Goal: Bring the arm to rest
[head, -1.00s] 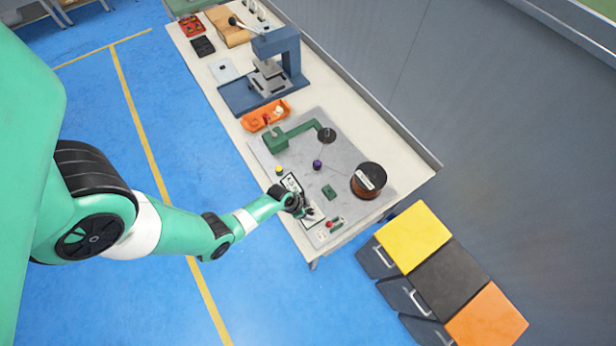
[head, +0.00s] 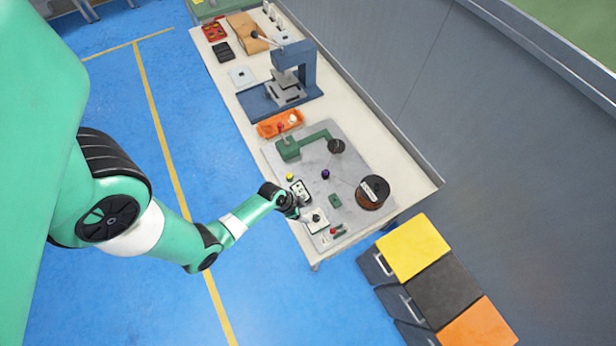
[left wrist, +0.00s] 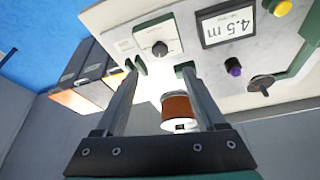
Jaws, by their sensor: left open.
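My left gripper (head: 302,212) is open and empty. In the head view it is at the bench's left edge, beside the knob panel (head: 318,222) and the display (head: 300,190). In the left wrist view, my two fingers (left wrist: 160,68) stand apart, with the knob panel (left wrist: 160,47) showing beyond their tips. The display (left wrist: 229,24) reads 4.5 m there. No object is between the fingers. My right gripper does not show.
On the grey plate are a copper wire spool (head: 372,194), a green arm fixture (head: 312,143) and a purple knob (head: 325,174). An orange tray (head: 280,124) and a blue press (head: 300,70) stand farther back. Coloured-top cabinets (head: 412,250) stand beyond the bench end. Blue floor at left is clear.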

